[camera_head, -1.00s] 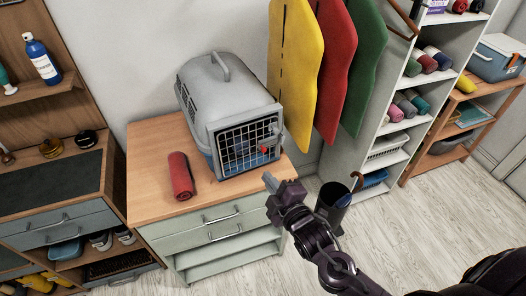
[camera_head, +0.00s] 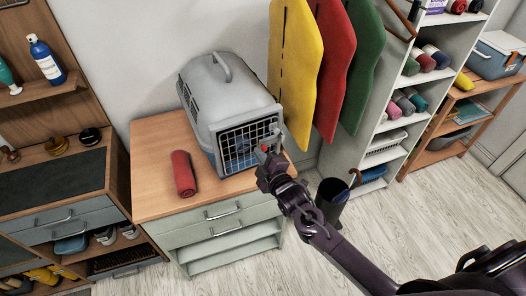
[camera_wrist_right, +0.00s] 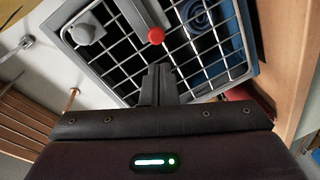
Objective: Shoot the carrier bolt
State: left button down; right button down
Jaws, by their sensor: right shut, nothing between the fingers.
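The grey pet carrier (camera_head: 225,100) stands on the wooden top of a low cabinet, its wire door (camera_head: 248,145) facing front and shut. The bolt's red knob (camera_head: 264,148) sits at the door's right side; in the right wrist view the red knob (camera_wrist_right: 156,36) is at the end of a grey bar (camera_wrist_right: 139,14) across the wire. My right gripper (camera_head: 268,165) is just in front of the door, below the knob. In the wrist view its fingertips (camera_wrist_right: 159,72) are shut and empty, apart from the knob in the picture. My left gripper is out of view.
A red rolled item (camera_head: 184,173) lies left of the carrier on the cabinet top (camera_head: 150,160). Yellow (camera_head: 293,75), red and green hangings are on the wall to the right. A dark umbrella stand (camera_head: 331,197) is on the floor right of the cabinet.

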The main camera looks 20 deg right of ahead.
aim_at(262, 142)
jog(key=shift+w+d+f, duration=0.15)
jog(key=shift+d+f, duration=0.05)
jog(key=shift+d, duration=0.45)
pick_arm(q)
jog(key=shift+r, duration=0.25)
pick_arm(e)
jog(key=shift+f, duration=0.1)
jog(key=shift+w, duration=0.1)
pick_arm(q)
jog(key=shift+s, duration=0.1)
pick_arm(e)
jog(key=shift+w+d, duration=0.1)
jog(key=shift+d, duration=1.05)
